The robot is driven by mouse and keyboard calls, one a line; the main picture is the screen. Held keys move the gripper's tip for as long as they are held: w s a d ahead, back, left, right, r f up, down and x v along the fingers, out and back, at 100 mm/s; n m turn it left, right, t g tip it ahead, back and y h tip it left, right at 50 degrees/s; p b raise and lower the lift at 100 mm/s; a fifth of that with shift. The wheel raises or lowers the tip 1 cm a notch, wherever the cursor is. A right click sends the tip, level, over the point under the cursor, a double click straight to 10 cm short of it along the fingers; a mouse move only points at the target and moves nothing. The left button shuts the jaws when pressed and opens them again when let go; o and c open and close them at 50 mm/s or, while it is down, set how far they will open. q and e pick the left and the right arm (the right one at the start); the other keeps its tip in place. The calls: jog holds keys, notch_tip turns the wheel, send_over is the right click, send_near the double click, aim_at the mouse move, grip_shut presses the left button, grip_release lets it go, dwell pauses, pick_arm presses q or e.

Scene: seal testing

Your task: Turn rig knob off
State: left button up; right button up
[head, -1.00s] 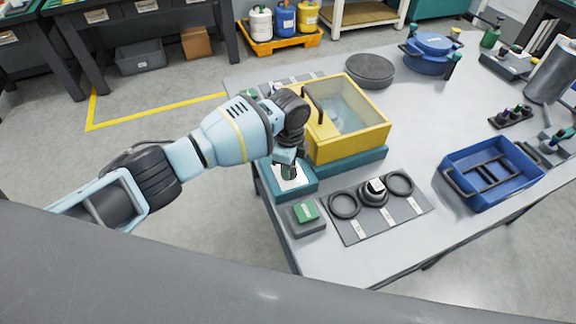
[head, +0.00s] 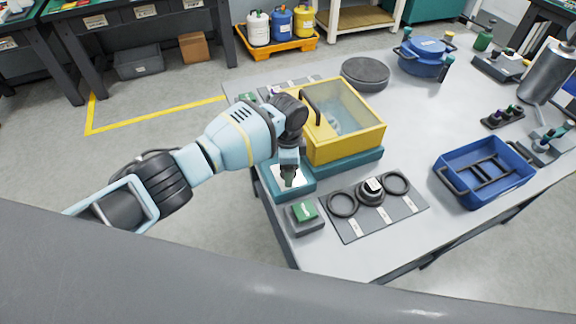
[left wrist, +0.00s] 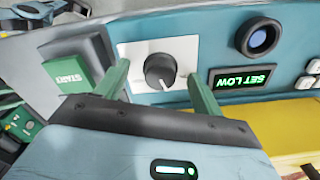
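The dark round rig knob (left wrist: 160,70) sits on a white plate (left wrist: 136,50) on the teal front of the rig, in the left wrist view. My left gripper (left wrist: 157,74) is open, with one green finger on each side of the knob and visible gaps between. Whether the fingertips reach down around the knob I cannot tell. In the head view my left gripper (head: 289,177) is over the rig's teal front (head: 305,188) and hides the knob. My right gripper is not in view.
A green START button (left wrist: 68,75) is beside the plate. The yellow tank (head: 352,147) stands behind my gripper. A grey mat (head: 400,217) with black rings and a blue tray (head: 460,190) are to the right. The table's middle is mostly clear.

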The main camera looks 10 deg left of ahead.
pick_arm(q)
jog(key=shift+o, duration=0.7)
jog(key=m, duration=0.3)
jog(key=shift+f+b, duration=0.15)
jog(key=shift+b, duration=0.25)
jog(key=m, duration=0.2)
jog(key=shift+m, duration=0.3)
jog(key=m+b, duration=0.1)
jog(key=m, duration=0.3)
jog(key=shift+m, duration=0.4)
jog(key=shift+m+b, duration=0.3)
jog(key=shift+m, duration=0.6)
jog(key=shift+r, duration=0.2)
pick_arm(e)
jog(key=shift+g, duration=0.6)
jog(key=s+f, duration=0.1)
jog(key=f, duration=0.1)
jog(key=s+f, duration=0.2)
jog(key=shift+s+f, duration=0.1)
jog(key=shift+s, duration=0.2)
